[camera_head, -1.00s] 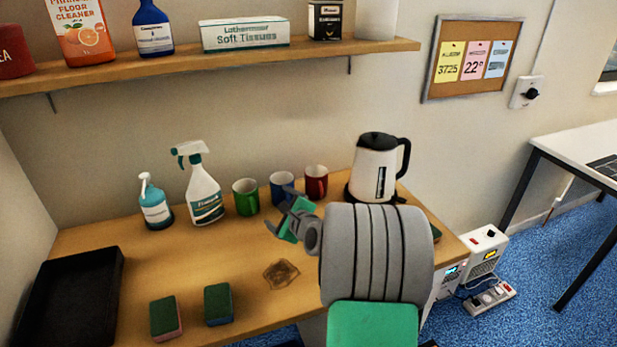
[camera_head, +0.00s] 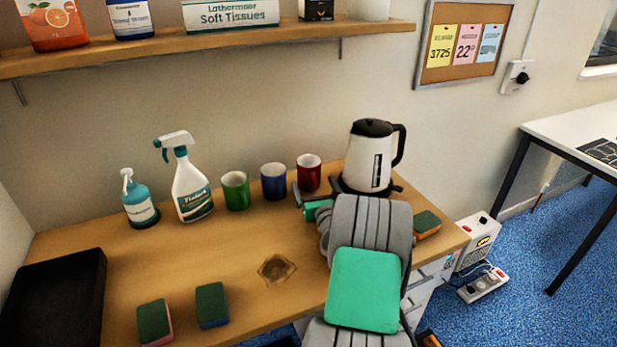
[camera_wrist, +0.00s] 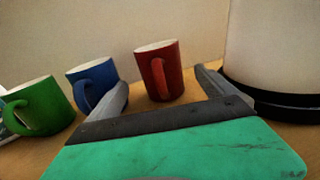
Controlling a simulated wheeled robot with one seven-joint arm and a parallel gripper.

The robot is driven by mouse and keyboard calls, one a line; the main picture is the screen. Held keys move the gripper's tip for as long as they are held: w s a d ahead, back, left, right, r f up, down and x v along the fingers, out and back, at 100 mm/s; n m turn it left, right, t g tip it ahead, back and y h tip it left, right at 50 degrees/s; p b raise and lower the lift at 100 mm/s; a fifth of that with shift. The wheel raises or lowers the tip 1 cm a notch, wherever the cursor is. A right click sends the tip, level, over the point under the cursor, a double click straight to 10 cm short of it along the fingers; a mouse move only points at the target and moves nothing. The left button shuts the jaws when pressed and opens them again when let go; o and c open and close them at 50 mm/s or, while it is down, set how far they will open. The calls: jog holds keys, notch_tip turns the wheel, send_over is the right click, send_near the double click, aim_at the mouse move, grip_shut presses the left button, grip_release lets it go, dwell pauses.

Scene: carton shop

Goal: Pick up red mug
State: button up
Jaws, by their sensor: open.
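The red mug (camera_head: 309,173) stands upright on the wooden counter, right of the blue mug and left of the kettle. In the wrist view the red mug (camera_wrist: 174,70) stands ahead of my gripper, between the lines of its two fingers, with its handle toward the camera. My gripper (camera_head: 312,200) is just in front of the red mug in the head view, mostly hidden by my own arm. In the wrist view my gripper (camera_wrist: 165,85) is open and empty, its left finger close to the blue mug and its right finger near the kettle base.
The blue mug (camera_head: 274,182) and green mug (camera_head: 235,190) stand to the left. The white kettle (camera_head: 369,158) on its black base is close on the right. A spray bottle (camera_head: 189,185), black tray (camera_head: 55,300) and sponges (camera_head: 212,305) are farther off. A shelf (camera_head: 230,41) hangs above.

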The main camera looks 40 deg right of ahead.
aim_at(311, 176)
jog(key=x, duration=0.4)
jog(key=shift+w+d+r+p, duration=0.1)
jog(key=shift+d+r+p, duration=0.1)
jog(key=shift+p, duration=0.15)
jog(key=shift+c, duration=0.2)
jog(key=c, duration=1.6)
jog(key=shift+c, duration=0.8)
jog(key=shift+r, duration=0.15)
